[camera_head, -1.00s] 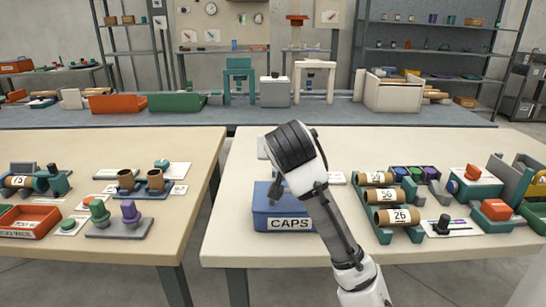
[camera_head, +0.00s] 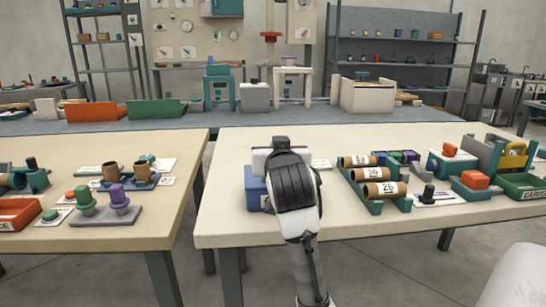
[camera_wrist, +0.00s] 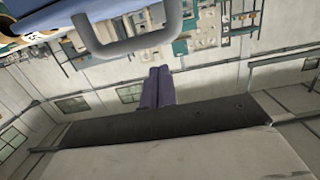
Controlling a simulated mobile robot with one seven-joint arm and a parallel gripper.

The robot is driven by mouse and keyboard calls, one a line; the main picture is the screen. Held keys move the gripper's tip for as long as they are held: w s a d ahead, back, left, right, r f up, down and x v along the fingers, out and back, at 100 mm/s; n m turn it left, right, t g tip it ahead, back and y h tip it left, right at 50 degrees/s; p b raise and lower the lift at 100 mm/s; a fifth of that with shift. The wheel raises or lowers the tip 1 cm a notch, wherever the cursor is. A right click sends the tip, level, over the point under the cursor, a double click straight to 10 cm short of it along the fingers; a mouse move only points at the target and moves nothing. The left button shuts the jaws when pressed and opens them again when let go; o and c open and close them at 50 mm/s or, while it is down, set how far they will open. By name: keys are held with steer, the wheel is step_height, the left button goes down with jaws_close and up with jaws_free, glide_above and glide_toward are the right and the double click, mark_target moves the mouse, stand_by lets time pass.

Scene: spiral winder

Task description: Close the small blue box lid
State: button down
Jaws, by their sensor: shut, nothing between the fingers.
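The small blue box (camera_head: 254,194) stands near the front of the right table in the head view. My arm hides its right part and most of its top, so I cannot tell there how its lid stands. In the wrist view, a blue surface (camera_wrist: 75,10) with a grey loop handle (camera_wrist: 125,45) shows at the top edge, close to the camera. My gripper (camera_wrist: 160,72) is shut and empty, with its fingertips below that handle in the picture and apart from it. In the head view the fingers are hidden behind my wrist.
Right of my arm, a green rack (camera_head: 375,206) holds cardboard tubes. An orange-topped block (camera_head: 474,181) and a green tray (camera_head: 525,188) stand farther right. The left table holds a grey stand (camera_head: 105,215) with green and purple pieces. A gap separates the two tables.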

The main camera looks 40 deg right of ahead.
steer(key=shift+s+a+f+t+h+b, duration=0.2)
steer(key=shift+f+t+b, duration=0.25)
steer(key=shift+b, duration=0.35)
steer(key=shift+s+a+f+t+h+b, duration=0.15)
steer(key=shift+s+f+t+h+b, duration=0.2)
steer(key=shift+f+b, duration=0.35)
steer(key=shift+s+a+f+t+h+b, duration=0.15)
steer(key=shift+s+f+t+h+b, duration=0.2)
steer(key=shift+b, duration=0.5)
steer(key=shift+w, duration=0.1)
steer(key=r+p, duration=0.4)
steer(key=shift+w+d, duration=0.15)
steer(key=shift+w, duration=0.2)
steer(key=shift+s+r, duration=0.15)
steer(key=shift+s, duration=0.15)
steer(key=v, duration=0.9)
steer(key=shift+s+a+f, duration=0.2)
steer(key=shift+s+a, duration=0.05)
